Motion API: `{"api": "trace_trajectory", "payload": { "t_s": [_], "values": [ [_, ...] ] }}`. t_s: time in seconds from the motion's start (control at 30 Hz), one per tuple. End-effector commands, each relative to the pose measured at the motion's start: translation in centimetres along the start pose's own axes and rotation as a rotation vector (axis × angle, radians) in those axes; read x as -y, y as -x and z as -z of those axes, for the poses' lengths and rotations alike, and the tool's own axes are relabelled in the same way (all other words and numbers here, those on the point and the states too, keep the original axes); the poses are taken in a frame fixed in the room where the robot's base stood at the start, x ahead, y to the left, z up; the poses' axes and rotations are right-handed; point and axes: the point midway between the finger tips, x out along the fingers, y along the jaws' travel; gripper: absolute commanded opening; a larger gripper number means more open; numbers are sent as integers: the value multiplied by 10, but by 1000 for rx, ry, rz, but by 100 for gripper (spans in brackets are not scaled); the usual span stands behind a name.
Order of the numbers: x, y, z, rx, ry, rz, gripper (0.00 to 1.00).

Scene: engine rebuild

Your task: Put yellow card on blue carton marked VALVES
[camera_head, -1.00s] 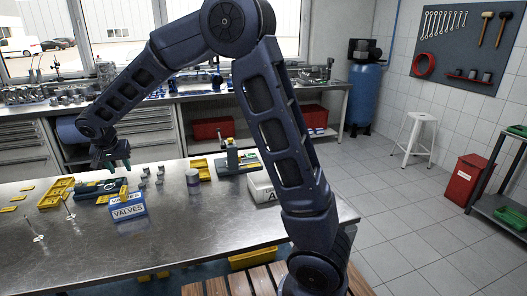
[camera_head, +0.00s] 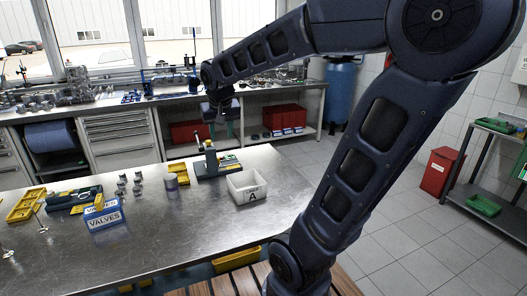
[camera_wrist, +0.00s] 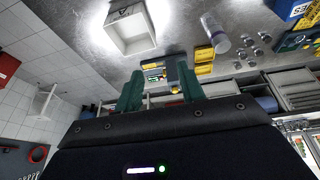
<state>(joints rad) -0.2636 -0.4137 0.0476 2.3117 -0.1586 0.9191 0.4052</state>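The blue carton marked VALVES (camera_head: 105,218) stands on the steel table at left in the head view. Its corner also shows at the top right of the wrist view (camera_wrist: 291,10). A small yellow card (camera_head: 99,202) stands upright at the carton's top edge; I cannot tell whether it rests in or just behind it. My gripper (camera_head: 222,118) is far to the right of the carton, above the back of the table. In the wrist view its green fingers (camera_wrist: 160,92) are spread apart with nothing between them.
A white box marked A (camera_head: 247,198) stands on the right of the table. A green-based fixture (camera_head: 215,165), a purple-tinted jar (camera_head: 171,182) and several small metal parts stand between it and the carton. Yellow trays (camera_head: 20,212) lie at left.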

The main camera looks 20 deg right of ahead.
Motion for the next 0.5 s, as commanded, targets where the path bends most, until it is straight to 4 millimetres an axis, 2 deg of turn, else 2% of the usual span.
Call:
{"api": "trace_trajectory", "payload": {
  "t_s": [0.03, 0.2, 0.4, 0.5],
  "values": [
    [-16, 5, -13, -5, -9, 2, 39],
    [-57, 12, -57, -16, -6, 14, 39],
    [-85, 15, -103, -32, 2, 29, 39],
    [-91, 15, -117, -38, 6, 35, 39]
  ]
}}
